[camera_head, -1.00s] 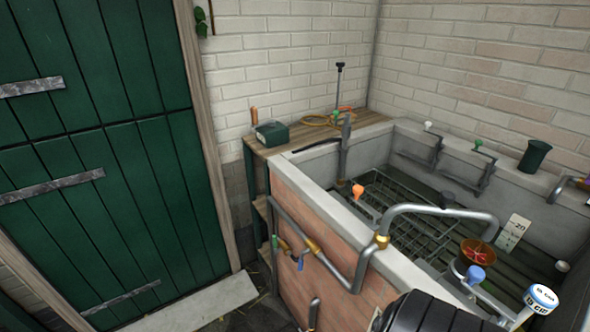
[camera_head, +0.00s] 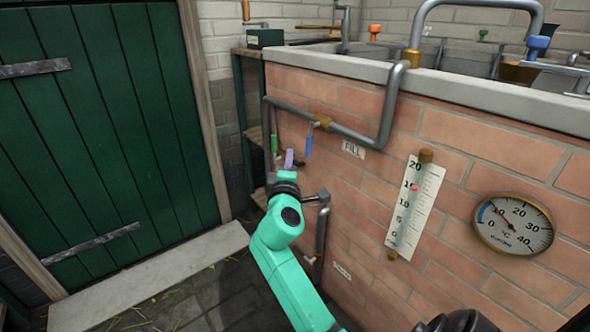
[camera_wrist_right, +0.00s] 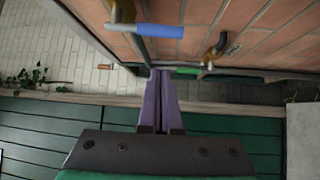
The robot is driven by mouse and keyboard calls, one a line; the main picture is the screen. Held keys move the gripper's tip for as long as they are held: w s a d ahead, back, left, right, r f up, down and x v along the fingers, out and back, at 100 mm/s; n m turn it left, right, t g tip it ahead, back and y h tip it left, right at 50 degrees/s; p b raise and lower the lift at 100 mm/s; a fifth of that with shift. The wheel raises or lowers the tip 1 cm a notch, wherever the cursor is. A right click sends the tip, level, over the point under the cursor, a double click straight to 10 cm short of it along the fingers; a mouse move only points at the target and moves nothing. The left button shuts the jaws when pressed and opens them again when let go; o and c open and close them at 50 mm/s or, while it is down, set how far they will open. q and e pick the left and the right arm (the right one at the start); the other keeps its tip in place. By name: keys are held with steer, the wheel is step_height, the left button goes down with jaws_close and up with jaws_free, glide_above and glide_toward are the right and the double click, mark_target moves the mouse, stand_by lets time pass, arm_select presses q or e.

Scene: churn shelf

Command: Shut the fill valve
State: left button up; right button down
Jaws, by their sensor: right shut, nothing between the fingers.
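The fill valve is a brass body (camera_head: 322,121) on a grey pipe along the brick wall, beside a FILL label (camera_head: 353,149). Its blue lever (camera_head: 308,146) hangs down, across the pipe's run. In the wrist view the blue lever (camera_wrist_right: 158,31) lies ahead of my fingertips, near the top. My right gripper (camera_head: 289,158), with purple fingers, is just left of the lever and looks apart from it. In the wrist view the right gripper (camera_wrist_right: 162,78) is shut and empty. My left gripper is not in view.
A green handle (camera_head: 274,144) hangs left of my right gripper; it also shows in the wrist view (camera_wrist_right: 182,70). A brass fitting (camera_wrist_right: 218,48) is nearby. A level gauge (camera_head: 415,205) and a dial thermometer (camera_head: 513,224) are on the wall to the right. A green door (camera_head: 100,140) stands left.

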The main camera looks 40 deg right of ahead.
mark_target(307, 150)
steer(key=f+b+x, duration=0.1)
steer(key=b+x, duration=0.1)
steer(key=x, duration=0.5)
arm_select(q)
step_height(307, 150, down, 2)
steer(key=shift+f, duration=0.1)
arm_select(e)
steer(key=s, duration=0.3)
steer(key=shift+s+d+r, duration=0.15)
steer(key=shift+s+d, duration=0.15)
steer(key=shift+d, duration=0.05)
steer(key=s+n+g+p, duration=0.1)
steer(key=p, duration=0.6)
steer(key=shift+s+r+y+p, duration=0.1)
steer(key=shift+s+y+p, duration=0.2)
steer(key=shift+s+y, duration=0.1)
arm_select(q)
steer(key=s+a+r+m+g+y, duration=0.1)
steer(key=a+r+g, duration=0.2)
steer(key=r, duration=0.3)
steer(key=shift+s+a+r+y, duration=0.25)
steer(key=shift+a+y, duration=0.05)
arm_select(e)
steer(key=shift+d, duration=0.1)
